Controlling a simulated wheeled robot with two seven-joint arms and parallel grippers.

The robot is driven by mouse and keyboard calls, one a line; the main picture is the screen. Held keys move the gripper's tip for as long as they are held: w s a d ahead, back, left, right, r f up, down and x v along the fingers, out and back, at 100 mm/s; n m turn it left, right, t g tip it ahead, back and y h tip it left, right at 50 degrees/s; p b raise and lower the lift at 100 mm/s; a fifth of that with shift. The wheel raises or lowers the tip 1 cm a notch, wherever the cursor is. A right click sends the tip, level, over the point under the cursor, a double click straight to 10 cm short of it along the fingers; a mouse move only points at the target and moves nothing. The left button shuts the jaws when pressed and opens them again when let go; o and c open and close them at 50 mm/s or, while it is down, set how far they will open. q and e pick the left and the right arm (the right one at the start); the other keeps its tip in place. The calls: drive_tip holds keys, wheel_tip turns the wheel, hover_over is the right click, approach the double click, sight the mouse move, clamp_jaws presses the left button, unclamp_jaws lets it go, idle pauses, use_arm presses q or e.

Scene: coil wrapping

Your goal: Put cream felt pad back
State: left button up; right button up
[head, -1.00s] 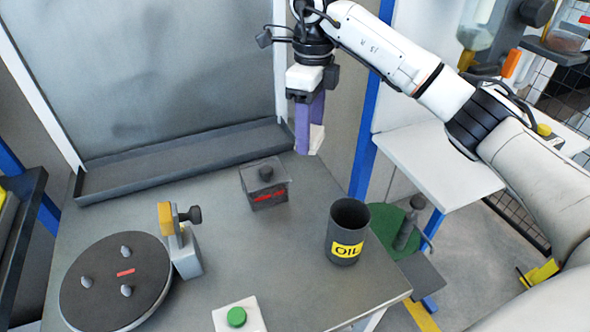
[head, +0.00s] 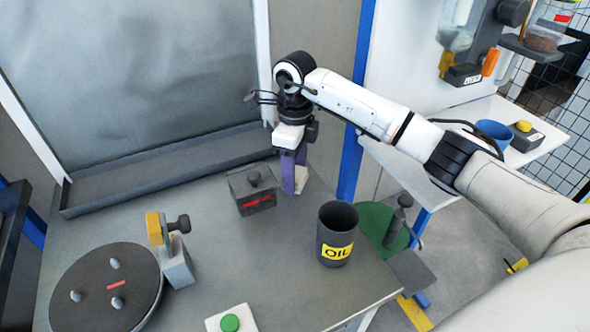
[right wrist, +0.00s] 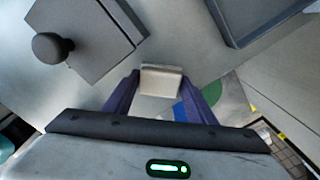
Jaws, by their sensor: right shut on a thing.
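My right gripper (head: 292,186) points down at the back right of the grey table (head: 215,235), with its purple fingers shut on the cream felt pad (head: 302,178). In the right wrist view the pad (right wrist: 162,80) is a small pale block between the fingertips. The pad is low, just right of the dark box; I cannot tell whether it touches the table. The fingers hide part of the pad in the head view. My left gripper is in neither view.
A dark lidded box (head: 252,190) with red marks stands close left of the gripper. A black OIL cup (head: 337,235) is in front on the right. A round plate with pegs (head: 105,287) and a grey clamp (head: 175,262) are at left. A tray (head: 160,172) lines the back.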

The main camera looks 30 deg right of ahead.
drive_tip(key=shift+f, duration=0.2)
drive_tip(key=o, duration=1)
drive_tip(key=shift+o, duration=0.2)
drive_tip(key=shift+r, duration=0.1)
drive_tip(key=shift+r, duration=0.25)
wheel_tip(320, 180, up, 12)
drive_tip(key=b, duration=0.1)
drive_tip(key=shift+f, duration=0.2)
